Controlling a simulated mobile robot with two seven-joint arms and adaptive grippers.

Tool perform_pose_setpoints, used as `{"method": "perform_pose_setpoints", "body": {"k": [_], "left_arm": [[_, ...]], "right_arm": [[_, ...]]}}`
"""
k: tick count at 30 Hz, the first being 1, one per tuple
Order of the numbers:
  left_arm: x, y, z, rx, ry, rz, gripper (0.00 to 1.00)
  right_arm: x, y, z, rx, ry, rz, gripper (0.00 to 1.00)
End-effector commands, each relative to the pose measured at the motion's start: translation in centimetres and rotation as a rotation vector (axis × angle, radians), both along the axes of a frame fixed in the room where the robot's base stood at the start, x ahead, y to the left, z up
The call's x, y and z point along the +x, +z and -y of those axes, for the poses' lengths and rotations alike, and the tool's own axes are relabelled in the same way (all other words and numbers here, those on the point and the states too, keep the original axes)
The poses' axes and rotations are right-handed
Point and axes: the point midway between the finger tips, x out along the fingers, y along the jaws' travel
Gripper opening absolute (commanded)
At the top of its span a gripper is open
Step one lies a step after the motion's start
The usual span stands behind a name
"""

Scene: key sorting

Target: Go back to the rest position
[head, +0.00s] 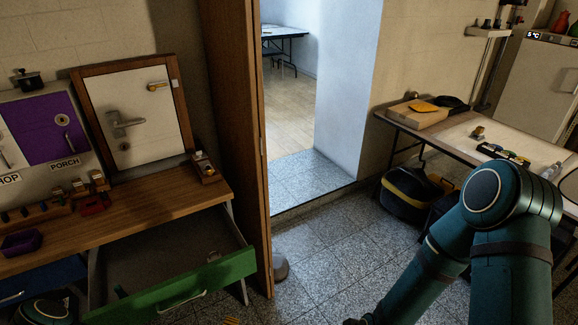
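My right arm (510,230) comes in at the lower right, bent at a large teal joint, with its forearm running down and left out of the bottom edge. Its gripper is not visible; only a small dark part shows at the bottom edge. A small teal part of my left arm (45,312) shows in the bottom left corner. My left gripper is out of view. I cannot see whether either gripper holds anything.
A green-fronted drawer (190,288) stands pulled open below the wooden bench (135,215). A wooden door edge (240,150) stands beside the bench. A table (455,138) is at the right, with a black bin (408,195) near it. Speckled floor (335,240) between is clear.

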Motion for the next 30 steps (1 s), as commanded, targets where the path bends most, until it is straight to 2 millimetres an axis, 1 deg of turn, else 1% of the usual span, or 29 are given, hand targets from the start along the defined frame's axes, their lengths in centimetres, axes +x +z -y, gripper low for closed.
{"method": "perform_pose_setpoints", "body": {"k": [1, 3, 6, 11, 15, 18, 22, 30], "left_arm": [[0.1, -0.1, 1.4, 0.047, -0.119, -0.043, 0.41], [-0.4, -0.5, 3.0, 0.11, -0.272, -0.118, 0.41], [-1.4, -0.8, 4.6, 0.199, -0.467, -0.225, 0.41], [-3.1, -0.1, 5.7, 0.335, -0.726, -0.387, 0.41], [-4.5, 1.4, 6.1, 0.42, -0.887, -0.509, 0.41], [-5.2, 2.5, 6.3, 0.454, -0.959, -0.571, 0.41], [-5.9, 3.5, 6.4, 0.473, -1.009, -0.616, 0.41], [-6.2, 3.7, 6.4, 0.475, -1.024, -0.634, 0.41]], "right_arm": [[0.0, 0.0, 0.0, 0.0, 0.0, 0.0, 0.47], [0.0, 0.0, 0.0, 0.0, 0.0, 0.0, 0.47], [0.0, 0.0, 0.0, 0.0, 0.0, 0.0, 0.47], [0.0, 0.0, 0.0, 0.0, 0.0, 0.0, 0.47], [0.0, 0.0, 0.0, 0.0, 0.0, 0.0, 0.47], [0.0, 0.0, 0.0, 0.0, 0.0, 0.0, 0.47], [0.0, 0.0, 0.0, 0.0, 0.0, 0.0, 0.47], [0.0, 0.0, 0.0, 0.0, 0.0, 0.0, 0.47]]}}
